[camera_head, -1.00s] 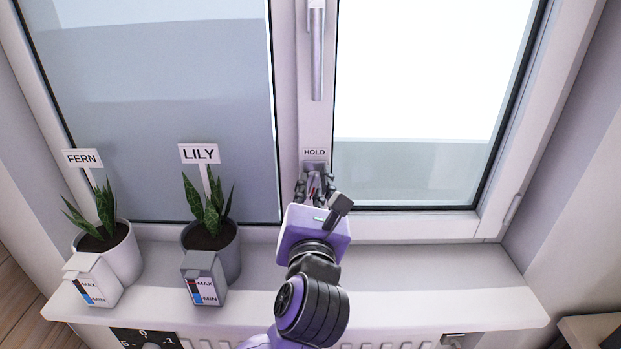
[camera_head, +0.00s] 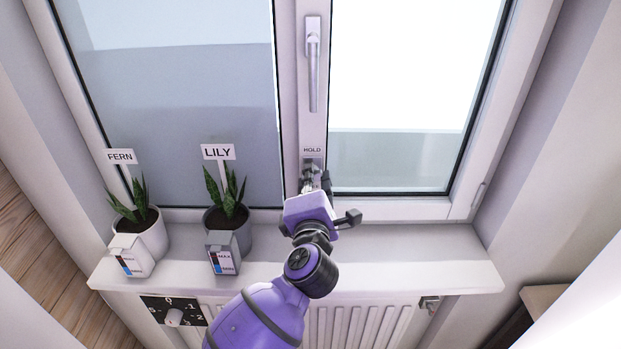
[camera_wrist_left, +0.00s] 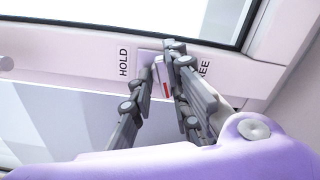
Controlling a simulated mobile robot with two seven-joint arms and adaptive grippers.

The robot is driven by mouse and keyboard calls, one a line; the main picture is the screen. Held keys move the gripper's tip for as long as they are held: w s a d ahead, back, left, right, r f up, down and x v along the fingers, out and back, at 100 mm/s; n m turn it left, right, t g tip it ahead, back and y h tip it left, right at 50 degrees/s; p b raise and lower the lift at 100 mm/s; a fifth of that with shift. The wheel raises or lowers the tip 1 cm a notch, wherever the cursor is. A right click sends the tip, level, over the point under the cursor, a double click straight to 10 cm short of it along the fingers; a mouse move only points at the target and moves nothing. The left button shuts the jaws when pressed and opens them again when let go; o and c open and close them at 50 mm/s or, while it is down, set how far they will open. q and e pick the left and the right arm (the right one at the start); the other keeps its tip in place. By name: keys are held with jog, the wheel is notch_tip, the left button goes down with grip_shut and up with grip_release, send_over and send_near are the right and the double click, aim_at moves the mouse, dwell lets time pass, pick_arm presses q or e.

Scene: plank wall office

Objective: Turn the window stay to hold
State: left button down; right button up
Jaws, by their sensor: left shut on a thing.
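The window stay (camera_wrist_left: 163,76) is a small grey lever with a red mark, on a plate on the window frame. In the head view its plate (camera_head: 312,163) shows just below the HOLD label (camera_head: 312,150). In the wrist view the HOLD label (camera_wrist_left: 124,62) is left of the stay, and a label ending in "REE" (camera_wrist_left: 203,70) is to its right, partly covered by a finger. My left gripper (camera_wrist_left: 167,82) is shut on the stay lever, with a finger on each side; it also shows in the head view (camera_head: 313,181). The lever's exact angle is mostly hidden.
A window handle (camera_head: 313,65) hangs above the stay. Potted plants marked FERN (camera_head: 139,222) and LILY (camera_head: 228,220) stand left on the sill (camera_head: 400,270). The sill right of my arm is clear. A radiator (camera_head: 360,325) and dial (camera_head: 173,317) are below.

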pick_arm(q)
jog(key=shift+s+d+f+m, duration=0.1)
jog(key=shift+f+m, duration=0.3)
jog(key=shift+m, duration=0.65)
jog(key=shift+f+m, duration=0.35)
jog(key=shift+m, duration=0.7)
jog(key=c, duration=1.8)
grip_release()
jog(key=shift+c, duration=0.2)
jog(key=shift+r, duration=0.1)
jog(key=shift+r, duration=0.35)
jog(key=s, duration=1.1)
jog(key=shift+s, duration=0.4)
